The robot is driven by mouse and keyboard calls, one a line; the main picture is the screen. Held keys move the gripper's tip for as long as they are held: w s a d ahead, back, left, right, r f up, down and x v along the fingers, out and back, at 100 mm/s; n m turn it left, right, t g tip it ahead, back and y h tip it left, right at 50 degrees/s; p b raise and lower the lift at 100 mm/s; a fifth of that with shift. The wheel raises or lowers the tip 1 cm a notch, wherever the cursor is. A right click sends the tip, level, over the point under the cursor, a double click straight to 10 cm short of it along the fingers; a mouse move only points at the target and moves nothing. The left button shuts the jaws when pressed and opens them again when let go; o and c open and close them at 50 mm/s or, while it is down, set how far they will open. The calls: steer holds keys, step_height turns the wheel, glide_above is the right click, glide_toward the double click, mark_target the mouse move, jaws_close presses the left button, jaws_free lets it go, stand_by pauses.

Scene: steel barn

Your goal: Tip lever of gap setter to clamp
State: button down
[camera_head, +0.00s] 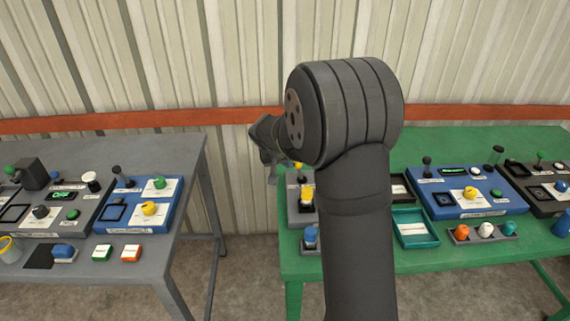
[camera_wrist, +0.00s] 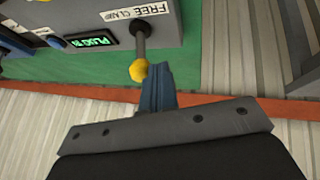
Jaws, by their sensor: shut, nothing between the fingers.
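In the wrist view a grey box, apparently the gap setter (camera_wrist: 75,18), carries a dark-stemmed lever (camera_wrist: 139,40) with a yellow knob (camera_wrist: 138,71). A white label (camera_wrist: 135,12) by the lever's base reads FREE and CLAMP. My gripper (camera_wrist: 157,70) is shut and empty, with its fingertips right beside the knob; I cannot tell whether they touch. In the head view my gripper (camera_head: 270,175) is at the left end of the green table, partly hidden by my arm. A small yellow knob (camera_head: 299,166) shows there on a grey box, mostly covered by my arm.
The green table (camera_head: 450,262) holds a teal tray (camera_head: 414,228), a blue panel (camera_head: 468,206) and a rack of colored knobs (camera_head: 485,232). A grey table (camera_head: 175,255) with more panels stands at left, across a gap. A corrugated wall is behind.

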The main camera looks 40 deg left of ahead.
steer(key=shift+w+d+r+m+g+y, duration=0.2)
steer(key=shift+w+d+g+y, duration=0.25)
steer(key=shift+w+d, duration=0.2)
steer(key=shift+w+d+r+m+g+y, duration=0.2)
steer(key=shift+w+d+g+y, duration=0.2)
steer(key=shift+w+d, duration=0.3)
steer(key=shift+w+d+r+m+g+y, duration=0.1)
steer(key=shift+w+d+r+g+y, duration=0.1)
steer(key=shift+w+d+g+y, duration=0.35)
steer(key=shift+w+d, duration=0.2)
steer(key=a+v, duration=0.2)
steer(key=v, duration=1.1)
steer(key=shift+s+r, duration=0.4)
steer(key=shift+s, duration=0.05)
steer(key=shift+f, duration=0.1)
